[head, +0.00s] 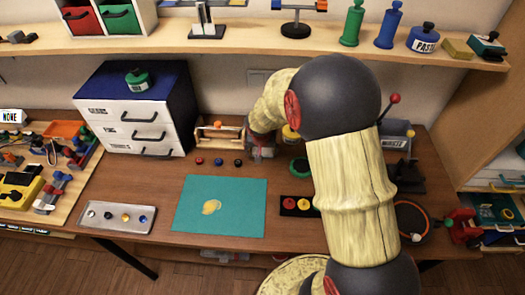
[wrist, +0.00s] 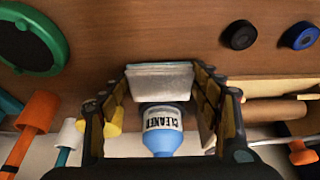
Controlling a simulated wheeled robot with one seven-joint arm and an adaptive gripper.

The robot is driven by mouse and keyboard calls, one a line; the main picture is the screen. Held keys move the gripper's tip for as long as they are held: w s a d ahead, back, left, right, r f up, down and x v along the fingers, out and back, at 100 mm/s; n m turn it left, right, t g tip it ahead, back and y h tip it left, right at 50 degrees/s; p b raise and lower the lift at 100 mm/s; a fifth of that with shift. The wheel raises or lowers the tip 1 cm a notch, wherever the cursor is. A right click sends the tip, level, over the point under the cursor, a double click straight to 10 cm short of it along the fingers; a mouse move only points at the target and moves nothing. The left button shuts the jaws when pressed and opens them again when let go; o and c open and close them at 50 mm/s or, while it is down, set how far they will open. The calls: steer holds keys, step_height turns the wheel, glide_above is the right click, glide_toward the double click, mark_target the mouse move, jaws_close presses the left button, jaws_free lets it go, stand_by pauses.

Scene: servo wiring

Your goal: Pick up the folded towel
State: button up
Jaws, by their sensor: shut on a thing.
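My gripper (wrist: 165,82) reaches down over the table in the wrist view, with a finger on each side of a pale grey folded towel (wrist: 160,72). The towel lies across the fingertips and its layered edge faces the camera. Jaws are shut on it. I cannot tell whether it touches the table. In the head view my gripper (head: 262,143) is at the back of the table, and my arm hides much of that area; the towel is not clear there.
A blue and white bottle labelled CLEANER (wrist: 162,130) stands close to the towel, between the fingers in the wrist view. A wooden tool carrier (head: 219,133) and a white drawer box (head: 135,120) are left of my gripper. The teal mat (head: 240,220) lies in front.

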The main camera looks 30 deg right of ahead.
mark_target(262, 152)
steer(key=shift+r, duration=0.45)
step_height(262, 152, up, 3)
steer(key=shift+f+p, duration=0.2)
steer(key=shift+p, duration=0.35)
steer(key=s+a+r+p, duration=0.2)
steer(key=s+a+r, duration=0.5)
steer(key=s+r, duration=0.2)
steer(key=shift+s+a, duration=0.35)
steer(key=shift+s, duration=1.05)
steer(key=shift+r, duration=0.1)
steer(key=o, duration=0.4)
steer(key=c, duration=0.5)
